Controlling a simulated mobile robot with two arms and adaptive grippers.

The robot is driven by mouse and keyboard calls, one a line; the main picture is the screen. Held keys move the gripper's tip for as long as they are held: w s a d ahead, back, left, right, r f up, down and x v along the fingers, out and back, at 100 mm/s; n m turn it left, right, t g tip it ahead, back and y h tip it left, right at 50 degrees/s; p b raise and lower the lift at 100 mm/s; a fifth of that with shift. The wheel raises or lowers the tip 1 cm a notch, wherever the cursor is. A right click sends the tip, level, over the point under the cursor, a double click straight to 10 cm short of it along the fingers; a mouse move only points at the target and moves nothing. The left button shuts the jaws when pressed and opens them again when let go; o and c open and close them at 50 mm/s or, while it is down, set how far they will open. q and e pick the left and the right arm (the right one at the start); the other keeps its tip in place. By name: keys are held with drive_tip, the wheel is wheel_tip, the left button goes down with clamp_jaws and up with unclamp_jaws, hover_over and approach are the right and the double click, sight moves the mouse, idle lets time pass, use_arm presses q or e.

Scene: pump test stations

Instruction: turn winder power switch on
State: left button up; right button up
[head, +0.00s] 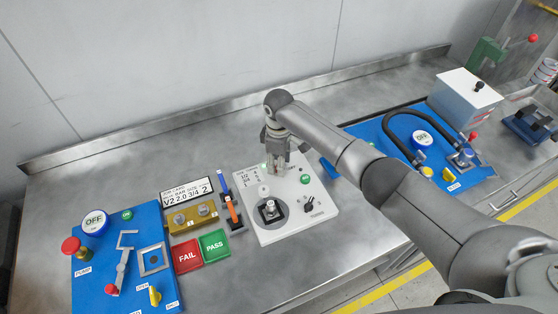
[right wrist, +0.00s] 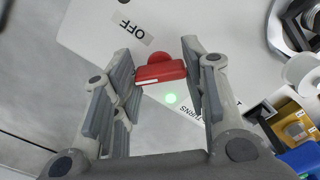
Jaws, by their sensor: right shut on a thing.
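The white winder unit (head: 322,192) sits in the middle of the bench. Its red power switch (right wrist: 162,71) is between the fingers of my right gripper in the right wrist view. An OFF label (right wrist: 131,25) is on the panel near the switch. A green light (right wrist: 170,98) glows on the panel beside the switch. In the head view the gripper hides the switch. My left gripper is not in view.
The winder also carries a green button (head: 305,179), a black knob (head: 309,204) and a spindle (head: 269,209). FAIL (head: 187,256) and PASS (head: 215,246) pads and a blue pump board (head: 88,290) are to the left. Another blue board (head: 390,148) with a black hose is right.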

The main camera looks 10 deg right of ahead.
drive_tip(key=shift+n, duration=1)
drive_tip(key=o, duration=1)
wheel_tip(320, 180, up, 12)
idle(0.3)
